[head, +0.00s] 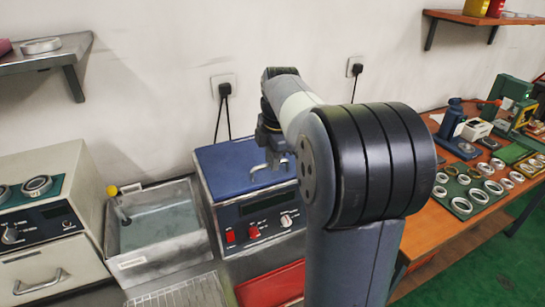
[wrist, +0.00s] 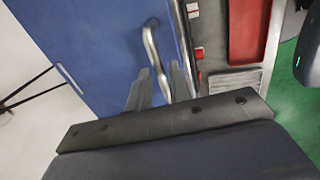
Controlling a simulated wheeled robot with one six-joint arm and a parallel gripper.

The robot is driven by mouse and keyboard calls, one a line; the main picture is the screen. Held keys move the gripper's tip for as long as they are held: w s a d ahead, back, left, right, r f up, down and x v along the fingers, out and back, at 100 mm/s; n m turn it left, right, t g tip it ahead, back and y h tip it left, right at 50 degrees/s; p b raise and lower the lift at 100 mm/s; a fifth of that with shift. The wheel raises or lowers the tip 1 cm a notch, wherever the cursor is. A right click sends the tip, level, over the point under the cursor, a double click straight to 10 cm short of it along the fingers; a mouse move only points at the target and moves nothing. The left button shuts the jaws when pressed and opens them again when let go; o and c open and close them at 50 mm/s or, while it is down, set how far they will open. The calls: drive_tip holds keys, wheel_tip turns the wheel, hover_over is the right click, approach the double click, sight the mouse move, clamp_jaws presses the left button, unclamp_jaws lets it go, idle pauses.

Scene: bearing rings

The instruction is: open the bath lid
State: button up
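The bath is a box with a closed blue lid (head: 228,165), standing behind a front panel with red switches and a white knob. The lid also fills much of the wrist view (wrist: 85,45). A curved metal handle (wrist: 150,45) is fixed on the lid near its front edge; it also shows in the head view (head: 256,170). My gripper (head: 277,160) is over the lid at the handle. In the wrist view its two grey fingers (wrist: 160,70) are apart, with the handle's lower part between them. I cannot tell whether they touch it.
A grey sink basin (head: 160,225) with a yellow-knobbed tap stands left of the bath, and a beige oven-like unit (head: 45,255) beyond it. A red tray (head: 270,287) lies in front. An orange workbench (head: 455,225) with several rings is at right. The wall is close behind.

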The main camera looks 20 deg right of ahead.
clamp_jaws()
drive_tip(key=shift+r, duration=0.15)
